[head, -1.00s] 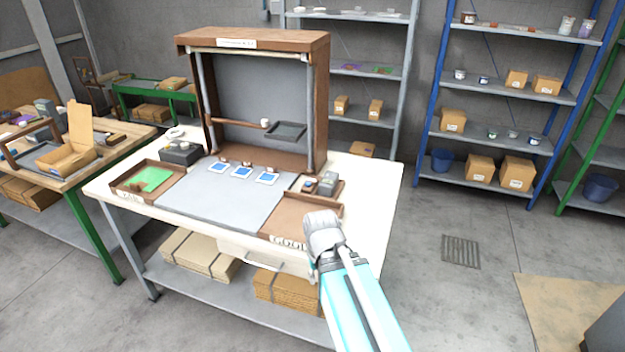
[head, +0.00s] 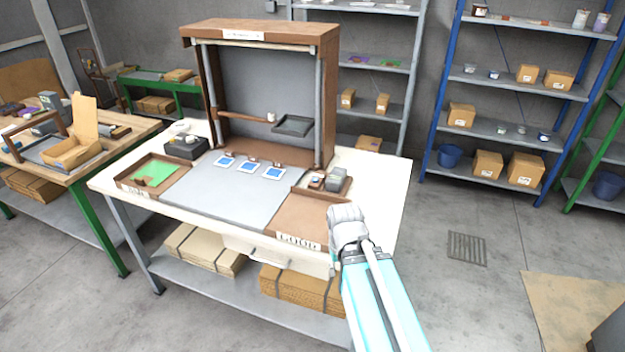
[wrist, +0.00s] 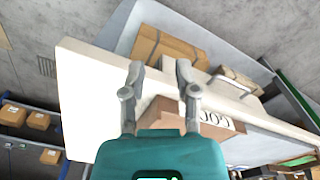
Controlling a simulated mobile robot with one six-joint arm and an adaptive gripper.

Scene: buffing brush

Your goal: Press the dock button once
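The workbench (head: 375,180) carries a brown hood with a grey back panel. I cannot clearly make out a dock button. A dark box (head: 185,147) with pale round parts on top stands at the bench's back left. A small grey-and-dark unit (head: 335,180) stands at the right, behind the brown GOOD tray (head: 305,215). My gripper (wrist: 159,75) is open and empty in the wrist view, its two fingers apart above the bench's front edge near the GOOD tray (wrist: 160,112).
A tray with a green sheet (head: 155,175) lies at the bench's left. Several blue-and-white cards (head: 248,167) lie along the back of the grey mat (head: 235,195). A rod and dark small tray (head: 292,126) hang under the hood.

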